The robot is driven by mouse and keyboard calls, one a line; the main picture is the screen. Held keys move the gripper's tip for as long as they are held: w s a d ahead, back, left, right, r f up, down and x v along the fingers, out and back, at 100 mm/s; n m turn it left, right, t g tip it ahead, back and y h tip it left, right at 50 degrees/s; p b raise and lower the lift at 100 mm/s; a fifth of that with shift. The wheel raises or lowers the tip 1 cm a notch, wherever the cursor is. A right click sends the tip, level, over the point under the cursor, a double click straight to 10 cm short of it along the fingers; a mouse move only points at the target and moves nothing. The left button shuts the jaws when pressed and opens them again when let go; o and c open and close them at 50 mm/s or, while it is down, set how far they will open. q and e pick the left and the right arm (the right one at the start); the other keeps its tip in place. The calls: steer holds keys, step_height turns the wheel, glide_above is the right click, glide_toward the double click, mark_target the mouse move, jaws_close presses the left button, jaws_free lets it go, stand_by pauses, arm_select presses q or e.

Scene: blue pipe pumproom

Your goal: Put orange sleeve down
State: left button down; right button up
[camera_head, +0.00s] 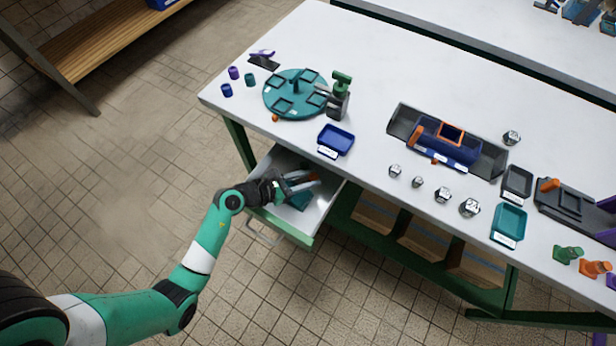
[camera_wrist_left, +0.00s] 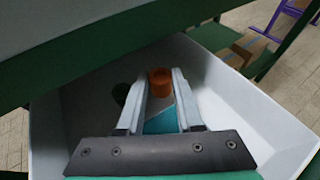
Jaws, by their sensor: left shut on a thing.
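The orange sleeve (camera_wrist_left: 160,82) is a short orange cylinder between my left gripper's fingertips (camera_wrist_left: 159,88) in the left wrist view. My left gripper is shut on it, inside the open white drawer (camera_head: 326,196) under the bench. Whether the sleeve touches the drawer floor I cannot tell. My right gripper is in neither view.
A teal piece (camera_wrist_left: 163,121) lies in the drawer below the fingers, and a dark green piece (camera_wrist_left: 120,94) lies beside them. The bench top (camera_head: 330,60) overhangs the drawer's back. A blue tray (camera_head: 336,140) and a teal turntable (camera_head: 296,93) stand on the bench above.

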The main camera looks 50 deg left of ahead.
arm_select(q)
steer(key=shift+f, duration=0.3)
steer(key=c, duration=0.6)
jaws_free()
steer(key=shift+o, duration=0.2)
